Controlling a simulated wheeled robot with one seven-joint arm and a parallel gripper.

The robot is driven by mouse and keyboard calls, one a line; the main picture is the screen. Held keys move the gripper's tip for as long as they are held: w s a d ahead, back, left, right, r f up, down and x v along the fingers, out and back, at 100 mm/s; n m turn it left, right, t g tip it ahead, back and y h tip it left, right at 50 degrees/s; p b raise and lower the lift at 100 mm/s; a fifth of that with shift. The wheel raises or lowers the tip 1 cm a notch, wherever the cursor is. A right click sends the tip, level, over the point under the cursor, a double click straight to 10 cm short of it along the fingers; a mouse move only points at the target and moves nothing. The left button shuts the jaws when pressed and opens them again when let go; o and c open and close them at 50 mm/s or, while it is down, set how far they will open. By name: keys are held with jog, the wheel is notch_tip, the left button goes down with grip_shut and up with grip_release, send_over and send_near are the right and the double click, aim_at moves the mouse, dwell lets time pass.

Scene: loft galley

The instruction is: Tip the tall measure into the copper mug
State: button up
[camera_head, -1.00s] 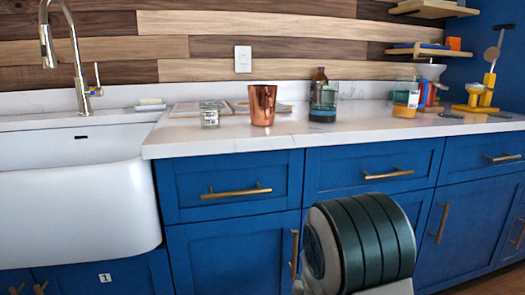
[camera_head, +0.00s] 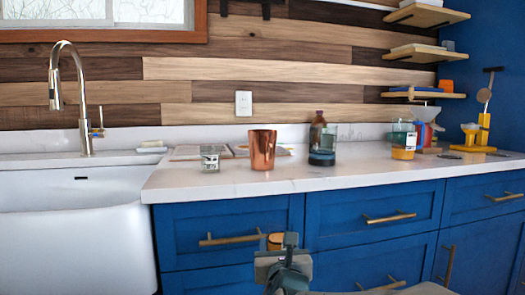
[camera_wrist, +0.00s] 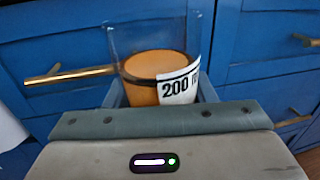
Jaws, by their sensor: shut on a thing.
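The copper mug (camera_head: 262,150) stands upright on the white counter, near its front edge. My gripper (camera_wrist: 158,100) is shut on a clear measure (camera_wrist: 128,42) with orange contents low inside and a label reading "200". The measure looks about upright in the wrist view. In the head view my gripper (camera_head: 284,262) is in front of the blue drawers, below the counter top and below the mug. There, only the orange-brown part of the held measure (camera_head: 276,241) shows clearly, and my gripper hides some of it.
A small labelled glass (camera_head: 211,157) stands left of the mug. A glass with dark blue contents (camera_head: 322,145) and a brown bottle (camera_head: 318,119) stand to its right. Further right is a glass with amber contents (camera_head: 404,140). The sink (camera_head: 70,235) is at left. Drawer handles (camera_head: 235,239) stick out.

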jog(key=a+r+n+y, duration=0.1)
jog(key=a+r+y, duration=0.1)
jog(key=r, duration=0.4)
jog(key=a+r+n+g+y, duration=0.1)
jog(key=a+r, duration=0.4)
jog(key=r, duration=0.2)
jog(key=a+r+n+y, duration=0.1)
jog(key=a+r+y, duration=0.1)
jog(key=a+r, duration=0.2)
notch_tip(320, 180, up, 3)
jog(key=shift+s+r+n+g+y, duration=0.2)
jog(key=shift+s+n+g+y, duration=0.1)
jog(key=shift+s, duration=0.05)
